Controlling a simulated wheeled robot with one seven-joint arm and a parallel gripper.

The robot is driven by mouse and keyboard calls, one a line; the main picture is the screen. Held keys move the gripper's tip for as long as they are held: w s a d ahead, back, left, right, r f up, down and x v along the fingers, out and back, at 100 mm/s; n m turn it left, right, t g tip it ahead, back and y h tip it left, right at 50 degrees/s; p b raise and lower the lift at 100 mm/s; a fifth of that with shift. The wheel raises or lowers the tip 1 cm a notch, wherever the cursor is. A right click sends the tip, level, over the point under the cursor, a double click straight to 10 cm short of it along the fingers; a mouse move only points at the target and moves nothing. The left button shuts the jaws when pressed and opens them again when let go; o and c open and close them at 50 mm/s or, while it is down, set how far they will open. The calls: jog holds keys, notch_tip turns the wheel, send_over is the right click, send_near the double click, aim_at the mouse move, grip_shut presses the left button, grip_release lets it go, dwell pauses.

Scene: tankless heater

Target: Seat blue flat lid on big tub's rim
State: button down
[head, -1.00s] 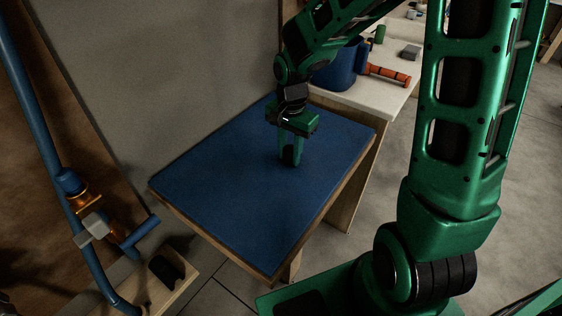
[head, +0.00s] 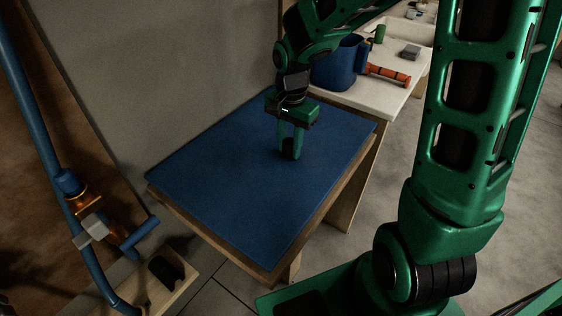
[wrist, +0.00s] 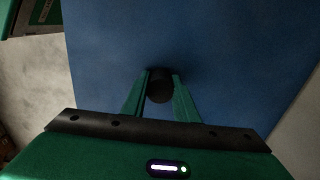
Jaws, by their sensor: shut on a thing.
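The blue flat lid (head: 230,195) is a broad rectangular panel lying over a wooden-edged stand or box (head: 215,243). My gripper (head: 290,153) points down at the lid's far right part. In the wrist view it is shut on a dark round knob (wrist: 160,86) on the blue surface, with a green finger on each side. The lid covers what is under it, so I cannot make out the big tub or its rim for certain. I cannot tell whether the lid touches the wood all round.
A grey wall (head: 175,75) stands close along the lid's far left side. A pale counter (head: 385,97) with a blue pitcher-like vessel (head: 335,70) and an orange tool (head: 388,74) is behind. Blue pipework (head: 38,140) rises at left. Bare floor (head: 375,205) lies to the right.

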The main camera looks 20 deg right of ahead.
jog(key=shift+r, duration=2.05)
dwell(0.5)
